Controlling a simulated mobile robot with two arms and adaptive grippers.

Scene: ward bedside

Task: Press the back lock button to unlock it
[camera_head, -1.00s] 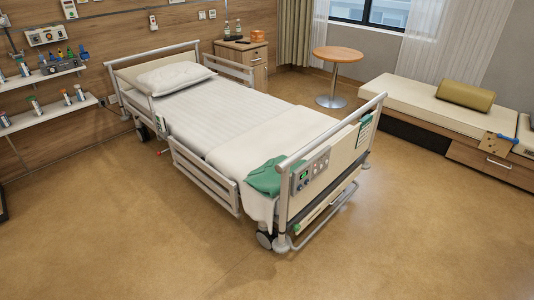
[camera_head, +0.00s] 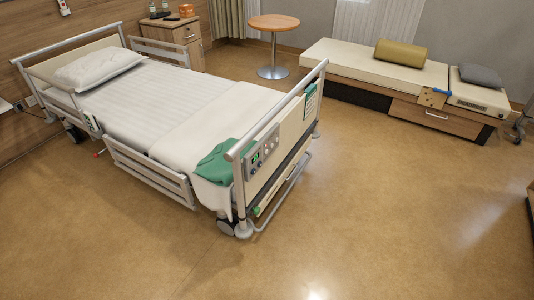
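A hospital bed (camera_head: 160,105) stands left of the middle in the head view. Its footboard (camera_head: 286,134) faces right and carries a grey control panel (camera_head: 262,148) with small buttons and a green-lit spot. The panel's markings are too small to read, so I cannot tell which button is the back lock. A green cloth (camera_head: 215,163) lies over the bed corner beside the panel. Neither of my grippers shows in this view.
A long bench (camera_head: 360,65) with an olive bolster (camera_head: 401,53) and a grey cushion (camera_head: 480,75) stands along the back right. A round table (camera_head: 273,24) and a bedside cabinet (camera_head: 177,35) are at the back. The floor in front and right of the bed is clear.

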